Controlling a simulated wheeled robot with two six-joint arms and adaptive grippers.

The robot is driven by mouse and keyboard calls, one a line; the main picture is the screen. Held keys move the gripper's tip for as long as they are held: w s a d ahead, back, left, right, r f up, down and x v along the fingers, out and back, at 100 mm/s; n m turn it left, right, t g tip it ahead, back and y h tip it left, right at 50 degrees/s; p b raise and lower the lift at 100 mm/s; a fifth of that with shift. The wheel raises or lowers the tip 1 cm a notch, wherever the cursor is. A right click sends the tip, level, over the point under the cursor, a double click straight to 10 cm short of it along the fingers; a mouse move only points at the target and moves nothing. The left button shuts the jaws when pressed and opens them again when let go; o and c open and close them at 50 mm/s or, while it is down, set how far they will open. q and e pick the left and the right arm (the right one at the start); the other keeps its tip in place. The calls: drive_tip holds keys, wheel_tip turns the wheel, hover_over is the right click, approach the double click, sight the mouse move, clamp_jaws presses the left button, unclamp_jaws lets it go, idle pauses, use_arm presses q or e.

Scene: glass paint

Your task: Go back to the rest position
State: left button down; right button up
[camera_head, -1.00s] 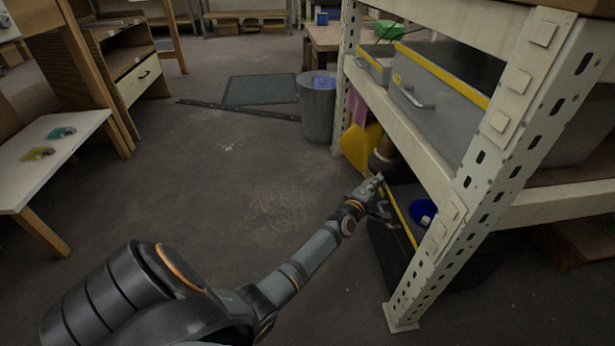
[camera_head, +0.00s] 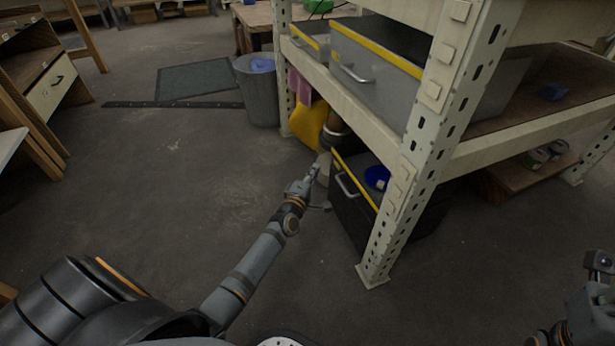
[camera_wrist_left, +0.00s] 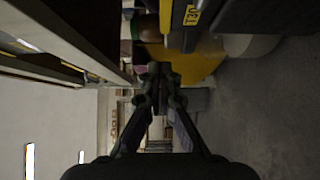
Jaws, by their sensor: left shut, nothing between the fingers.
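My left gripper (camera_head: 312,172) is at the end of my outstretched left arm, beside the lower level of the metal shelf rack (camera_head: 411,165). It is shut and empty, close to the black box (camera_head: 350,215) with the yellow edge under the shelf. In the left wrist view my left gripper (camera_wrist_left: 160,78) also shows with its fingertips together. My right gripper (camera_head: 598,262) shows at the right edge of the head view, partly cut off. Its fingers are too unclear to tell open from shut.
The rack's front post reaches the floor right of my left arm. A grey toolbox (camera_head: 375,72) stands on its shelf. A grey bin (camera_head: 258,92) and a yellow object (camera_head: 306,122) are beyond my gripper. The floor (camera_head: 150,190) on the left is clear.

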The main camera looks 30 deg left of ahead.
use_arm(q)
drive_tip(key=s, duration=0.4)
drive_tip(key=shift+d, duration=0.15)
drive_tip(key=shift+p, duration=0.3)
